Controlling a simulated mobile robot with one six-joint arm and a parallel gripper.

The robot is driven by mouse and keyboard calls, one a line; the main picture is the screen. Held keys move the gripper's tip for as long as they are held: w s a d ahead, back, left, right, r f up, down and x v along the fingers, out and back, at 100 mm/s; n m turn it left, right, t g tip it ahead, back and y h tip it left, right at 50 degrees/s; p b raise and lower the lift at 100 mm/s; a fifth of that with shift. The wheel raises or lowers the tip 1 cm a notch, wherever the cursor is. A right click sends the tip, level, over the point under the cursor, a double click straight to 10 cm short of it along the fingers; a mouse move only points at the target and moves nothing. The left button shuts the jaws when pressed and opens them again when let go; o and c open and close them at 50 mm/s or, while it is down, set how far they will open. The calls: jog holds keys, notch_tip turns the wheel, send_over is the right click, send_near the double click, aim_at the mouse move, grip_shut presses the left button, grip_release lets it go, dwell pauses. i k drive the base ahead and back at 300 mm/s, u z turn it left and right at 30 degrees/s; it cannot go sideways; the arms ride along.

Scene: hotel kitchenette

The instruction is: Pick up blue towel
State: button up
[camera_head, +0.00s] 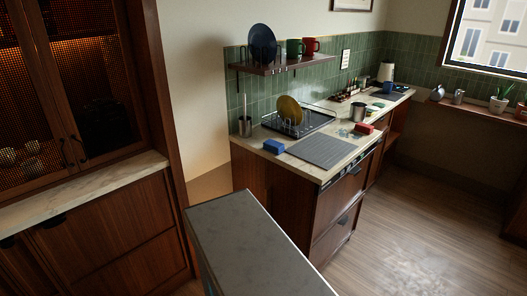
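A small blue folded block (274,147), which looks like the blue towel, lies on the near left corner of the light stone counter (262,136). It is in front of the dish rack and just left of a grey ribbed mat. Nothing lies on top of it. It is too small in view to make out its cloth. My gripper is not in view.
A black dish rack (312,121) holds a yellow plate (289,110). Nearby are the ribbed mat (322,151), a red block (364,129) and a metal utensil pot (245,126). A shelf (285,64) hangs above. A grey-topped block (250,240) stands in front; floor is open at right.

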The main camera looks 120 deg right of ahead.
aim_at(276, 147)
jog(key=i, duration=0.1)
jog(key=u, duration=1.05)
jog(key=k, duration=0.1)
jog(key=z, duration=2.95)
jog(key=k, duration=0.15)
jog(key=z, duration=1.2)
